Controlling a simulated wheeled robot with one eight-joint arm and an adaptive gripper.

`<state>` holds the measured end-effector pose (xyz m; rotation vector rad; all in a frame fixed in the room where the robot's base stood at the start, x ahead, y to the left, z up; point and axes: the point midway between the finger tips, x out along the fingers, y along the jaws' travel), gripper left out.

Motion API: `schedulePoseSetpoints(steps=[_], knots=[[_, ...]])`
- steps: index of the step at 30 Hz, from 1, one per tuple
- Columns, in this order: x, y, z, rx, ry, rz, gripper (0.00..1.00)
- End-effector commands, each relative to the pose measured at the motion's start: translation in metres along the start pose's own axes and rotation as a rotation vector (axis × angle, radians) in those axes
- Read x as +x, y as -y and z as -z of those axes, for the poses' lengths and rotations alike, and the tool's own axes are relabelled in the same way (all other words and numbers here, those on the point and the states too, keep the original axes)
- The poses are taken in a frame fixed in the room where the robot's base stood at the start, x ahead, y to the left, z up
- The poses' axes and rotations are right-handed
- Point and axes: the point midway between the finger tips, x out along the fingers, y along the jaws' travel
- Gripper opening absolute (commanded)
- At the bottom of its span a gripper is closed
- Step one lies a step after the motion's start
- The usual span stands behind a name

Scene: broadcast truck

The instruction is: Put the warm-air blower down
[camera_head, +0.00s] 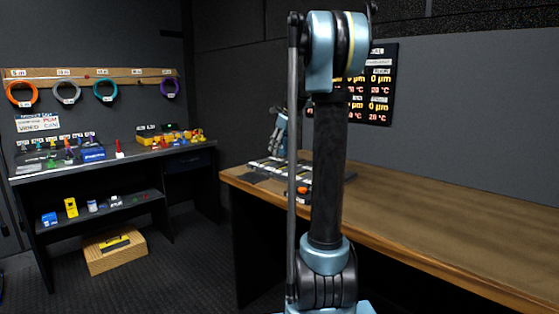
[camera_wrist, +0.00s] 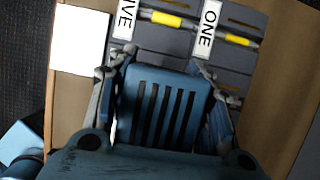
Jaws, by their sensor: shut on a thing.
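My gripper (camera_wrist: 163,60) shows at close range in the wrist view, its two fingers on either side of a blue slotted body. I take this body to be the warm-air blower (camera_wrist: 165,105); its lower end is hidden by my gripper. It is seen from above over a dark grey tray (camera_wrist: 262,65) with labels reading "ONE" and a partly covered one ending in "IVE". Whether it touches the tray I cannot tell. In the head view my gripper (camera_head: 279,133) is small, above the far end of the wooden bench (camera_head: 450,215), partly hidden by my arm.
Yellow-banded rods (camera_wrist: 170,19) lie across the tray, and a white card (camera_wrist: 80,40) lies beside it. A small orange-and-black item (camera_head: 303,190) is on the bench. The bench is clear to the right. A dark workbench (camera_head: 130,160) with small items stands left, with a box (camera_head: 115,250) below.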

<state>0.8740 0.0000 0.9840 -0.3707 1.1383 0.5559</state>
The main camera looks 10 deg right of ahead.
Motion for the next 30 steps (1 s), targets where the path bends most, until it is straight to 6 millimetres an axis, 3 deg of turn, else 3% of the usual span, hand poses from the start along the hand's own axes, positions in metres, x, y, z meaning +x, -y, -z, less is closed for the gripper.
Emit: schedulePoseSetpoints(steps=[14,26,27,29,30], knots=[[0.04,0.003,0.019,0.004,0.0,0.002,0.04],[0.044,0.003,0.02,0.003,0.0,0.001,0.04],[0.045,0.003,0.02,0.003,0.0,0.001,0.51],[0.044,0.003,0.02,0.003,0.0,0.001,0.64],[0.044,0.003,0.02,0.003,0.0,0.001,0.66]])
